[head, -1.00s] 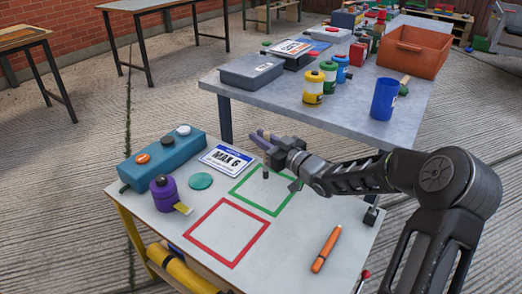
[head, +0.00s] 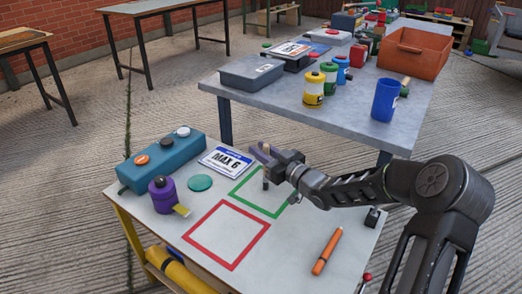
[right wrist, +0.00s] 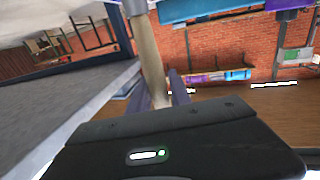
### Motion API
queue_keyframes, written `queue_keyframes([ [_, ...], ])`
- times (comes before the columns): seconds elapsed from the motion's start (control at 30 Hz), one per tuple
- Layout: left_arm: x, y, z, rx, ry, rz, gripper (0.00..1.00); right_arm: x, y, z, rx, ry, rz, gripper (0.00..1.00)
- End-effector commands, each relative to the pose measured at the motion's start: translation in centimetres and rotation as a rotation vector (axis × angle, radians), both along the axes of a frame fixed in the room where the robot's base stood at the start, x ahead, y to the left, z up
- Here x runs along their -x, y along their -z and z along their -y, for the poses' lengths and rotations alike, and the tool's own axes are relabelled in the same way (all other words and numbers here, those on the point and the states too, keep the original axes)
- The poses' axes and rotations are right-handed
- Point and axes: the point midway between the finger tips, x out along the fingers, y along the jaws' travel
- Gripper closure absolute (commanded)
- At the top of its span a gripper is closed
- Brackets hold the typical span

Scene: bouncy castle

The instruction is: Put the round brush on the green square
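The round brush (head: 265,184) is upright in my right gripper (head: 262,153), its dark end pointing down. Its pale wooden handle (right wrist: 150,60) passes between the gripper's purple fingers in the right wrist view. The green square (head: 245,205) is an outline on the near table. In the head view the brush's lower end appears inside that outline; I cannot tell whether it touches the tabletop. My gripper and wrist hide the far and right parts of the outline. My left gripper is not in view.
A red square outline (head: 208,249) lies in front of the green one. A sign reading MAX 6 (head: 226,161), a green disc (head: 200,183), a purple pot (head: 163,196) and a teal box (head: 160,162) are to the left. An orange marker (head: 327,251) lies at right.

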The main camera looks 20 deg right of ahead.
Motion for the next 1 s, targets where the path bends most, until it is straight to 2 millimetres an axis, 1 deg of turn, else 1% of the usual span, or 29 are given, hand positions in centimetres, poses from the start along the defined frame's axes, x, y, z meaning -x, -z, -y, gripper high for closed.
queue_keyframes([
  [0.03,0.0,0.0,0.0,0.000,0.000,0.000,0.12,0.0,0.0,0.0,0.000,0.000,0.000,0.71],
  [0.13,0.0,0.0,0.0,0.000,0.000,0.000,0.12,0.0,0.0,0.0,0.000,0.000,0.000,0.62],
  [0.17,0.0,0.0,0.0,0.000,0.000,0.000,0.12,0.0,0.0,0.0,0.000,0.000,0.000,0.61],
  [0.4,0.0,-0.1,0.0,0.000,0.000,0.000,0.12,0.0,-0.1,0.0,0.000,0.000,0.000,0.61],
  [0.53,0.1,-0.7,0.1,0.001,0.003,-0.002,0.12,0.0,-0.8,0.0,0.000,0.000,0.000,0.61],
  [0.67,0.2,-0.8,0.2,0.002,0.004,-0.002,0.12,1.5,-0.6,0.5,0.002,0.000,-0.001,0.61],
  [0.77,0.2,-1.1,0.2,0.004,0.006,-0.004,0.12,3.3,-0.6,1.0,0.001,0.002,-0.003,0.61],
  [1.0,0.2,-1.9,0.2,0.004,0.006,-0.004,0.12,8.1,-0.6,2.5,0.001,0.002,-0.003,0.61],
])
